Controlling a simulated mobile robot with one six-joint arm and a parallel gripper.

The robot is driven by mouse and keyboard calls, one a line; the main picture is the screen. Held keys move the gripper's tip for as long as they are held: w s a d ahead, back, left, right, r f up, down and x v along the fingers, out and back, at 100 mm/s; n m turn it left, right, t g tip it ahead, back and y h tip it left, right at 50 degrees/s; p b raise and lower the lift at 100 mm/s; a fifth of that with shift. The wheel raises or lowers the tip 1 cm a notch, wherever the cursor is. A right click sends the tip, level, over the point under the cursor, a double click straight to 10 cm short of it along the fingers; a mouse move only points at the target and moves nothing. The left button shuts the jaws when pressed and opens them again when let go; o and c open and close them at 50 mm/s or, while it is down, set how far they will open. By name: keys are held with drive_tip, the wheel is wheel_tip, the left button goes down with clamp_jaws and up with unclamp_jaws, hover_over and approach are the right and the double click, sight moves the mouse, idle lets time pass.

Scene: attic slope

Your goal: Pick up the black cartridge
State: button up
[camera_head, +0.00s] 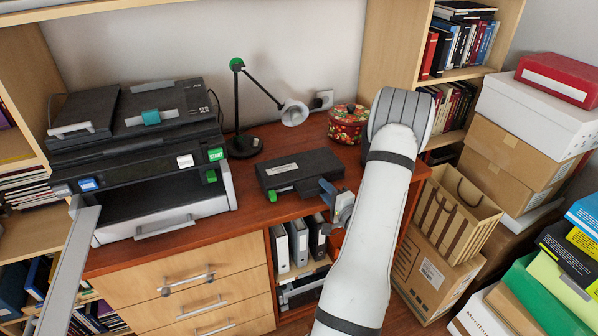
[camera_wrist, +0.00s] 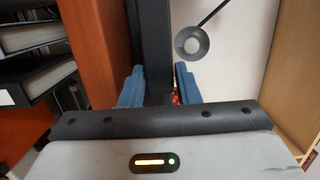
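The black cartridge (camera_head: 305,165) lies flat on the red-brown desk, with a pale label on top and a green tab at its left front corner. My gripper (camera_head: 330,193) is at the cartridge's right front corner, near the desk's front edge. In the wrist view, my gripper's two blue fingers (camera_wrist: 158,84) are apart. The dark cartridge (camera_wrist: 154,40) shows in line with the gap between them. I cannot tell how deep it sits between the fingers or whether either touches it.
A black printer (camera_head: 140,130) with an open front stands left of the cartridge. A desk lamp (camera_head: 245,146) is behind it, and a red patterned tin (camera_head: 348,124) is behind right. Binders (camera_head: 299,242) stand below the desktop. Boxes (camera_head: 520,120) are stacked at the right.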

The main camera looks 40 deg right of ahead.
sight(303, 177)
drive_tip(key=w, duration=0.3)
drive_tip(key=shift+w, duration=0.2)
drive_tip(key=shift+c, duration=0.2)
clamp_jaws()
drive_tip(key=shift+d, duration=0.1)
